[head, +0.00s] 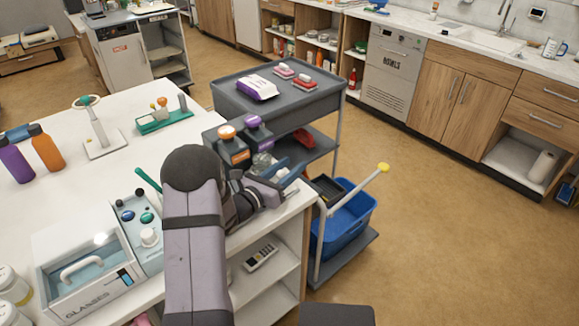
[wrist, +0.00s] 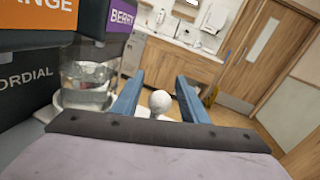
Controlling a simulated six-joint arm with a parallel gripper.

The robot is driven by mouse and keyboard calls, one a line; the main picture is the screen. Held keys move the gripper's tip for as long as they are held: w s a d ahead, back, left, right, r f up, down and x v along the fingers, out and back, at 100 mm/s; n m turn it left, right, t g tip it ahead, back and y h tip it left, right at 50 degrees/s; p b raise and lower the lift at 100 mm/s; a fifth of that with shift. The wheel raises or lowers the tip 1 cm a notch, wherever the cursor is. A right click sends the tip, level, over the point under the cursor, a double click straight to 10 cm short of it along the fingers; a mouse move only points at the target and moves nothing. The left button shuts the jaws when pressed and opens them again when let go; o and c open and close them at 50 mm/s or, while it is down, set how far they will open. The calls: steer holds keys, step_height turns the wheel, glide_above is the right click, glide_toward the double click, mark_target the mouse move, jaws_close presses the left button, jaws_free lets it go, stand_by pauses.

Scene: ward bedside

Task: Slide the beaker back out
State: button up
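The clear beaker (wrist: 88,85), with some clear liquid visible in it, stands upright below the berry side of the cordial dispenser (head: 234,148) in the wrist view. In the head view the beaker (head: 262,160) is small and partly hidden by my arm. My gripper (wrist: 160,78) is open, its two blue fingers apart, to the right of the beaker. The left finger overlaps the beaker's right edge in the picture; I cannot tell whether they touch. A white ball-shaped knob (wrist: 160,102) shows between the fingers. In the head view my gripper (head: 287,170) is at the counter's right end.
The white counter (head: 75,185) holds a glass-fronted box (head: 90,265), a control panel with knobs (head: 138,225), bottles (head: 46,148) and a green tray (head: 165,122). Open floor lies right.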

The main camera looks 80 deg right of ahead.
steer(key=shift+c, duration=0.6)
jaws_close()
steer(key=v, duration=0.3)
steer(key=w+v, duration=0.1)
steer(key=v, duration=0.1)
steer(key=shift+d, duration=0.3)
steer(key=shift+s, duration=0.1)
steer(key=shift+o, duration=0.6)
jaws_free()
step_height(320, 180, up, 10)
steer(key=b, duration=0.1)
